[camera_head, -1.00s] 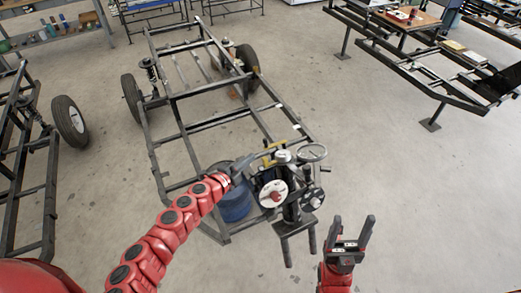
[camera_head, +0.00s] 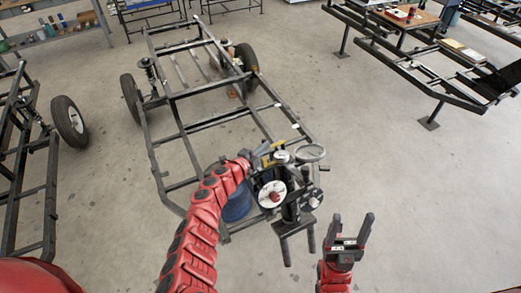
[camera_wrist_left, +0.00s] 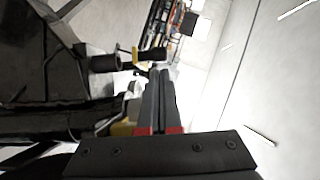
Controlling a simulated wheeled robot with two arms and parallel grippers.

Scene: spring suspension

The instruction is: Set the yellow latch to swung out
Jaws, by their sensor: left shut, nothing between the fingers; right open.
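The yellow latch (camera_head: 274,145) sits on top of the dark fixture (camera_head: 290,205) at the front right corner of the frame. My left gripper (camera_head: 263,150) is shut and empty, right beside the latch at its left; I cannot tell whether they touch. In the left wrist view its closed fingers (camera_wrist_left: 160,95) point up the picture. A yellow part (camera_wrist_left: 123,128) shows left of the finger bases, and a smaller yellow piece (camera_wrist_left: 135,54) near the tips; which is the latch is unclear. My right gripper (camera_head: 351,232) is open and empty, right of the fixture.
The fixture carries a white dial with a red centre (camera_head: 271,194) and a round ring-shaped wheel (camera_head: 310,153). The black vehicle frame (camera_head: 182,134) extends behind.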

